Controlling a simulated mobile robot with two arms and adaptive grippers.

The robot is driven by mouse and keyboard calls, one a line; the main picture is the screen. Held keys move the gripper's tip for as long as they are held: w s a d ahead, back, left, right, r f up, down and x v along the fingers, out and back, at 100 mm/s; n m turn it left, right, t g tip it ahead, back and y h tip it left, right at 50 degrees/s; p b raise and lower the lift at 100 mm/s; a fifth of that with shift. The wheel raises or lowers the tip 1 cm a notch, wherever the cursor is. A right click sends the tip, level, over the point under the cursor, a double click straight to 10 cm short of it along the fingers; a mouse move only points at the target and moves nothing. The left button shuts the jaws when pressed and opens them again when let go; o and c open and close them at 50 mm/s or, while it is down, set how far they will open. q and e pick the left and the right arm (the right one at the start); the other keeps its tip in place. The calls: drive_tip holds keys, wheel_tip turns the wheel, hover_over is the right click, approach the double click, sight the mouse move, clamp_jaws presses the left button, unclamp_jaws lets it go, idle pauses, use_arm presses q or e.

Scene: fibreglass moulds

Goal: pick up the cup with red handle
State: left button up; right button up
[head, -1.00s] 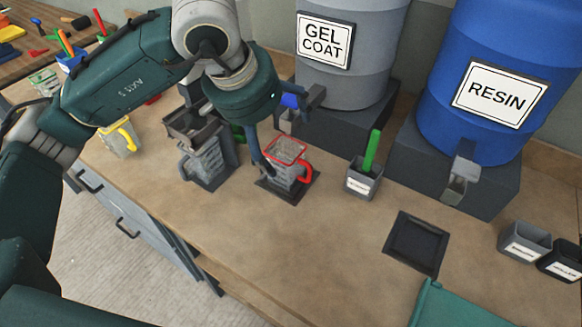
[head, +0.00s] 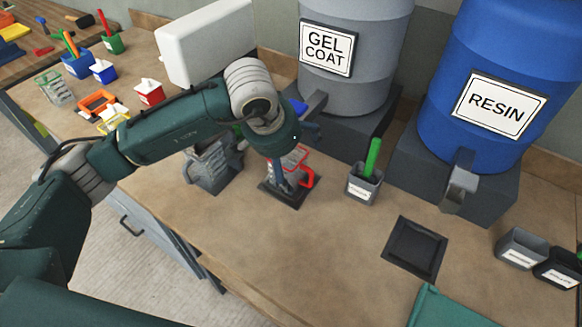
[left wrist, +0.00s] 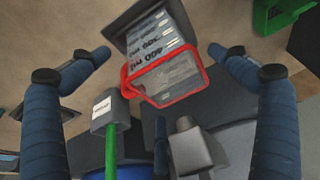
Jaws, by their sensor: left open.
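The cup with the red handle (head: 304,168) is a clear measuring cup with a red rim and handle. It stands on a dark square pad (head: 284,196) at the front of the gel coat drum. In the left wrist view the open blue fingers (left wrist: 158,56) are on either side of the cup (left wrist: 168,78), with gaps showing on both sides. My right gripper is not in view.
A grey-handled jug (head: 212,165) stands just left of the cup. A grey pot with a green stick (head: 362,188) stands to the right. The gel coat drum (head: 355,70) and its tap are close behind. Bare bench lies in front; an empty dark pad (head: 414,247) is further right.

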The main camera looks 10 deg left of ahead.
use_arm(q)
drive_tip(key=shift+f, duration=0.1)
drive_tip(key=shift+c, duration=0.2)
drive_tip(key=c, duration=1.9)
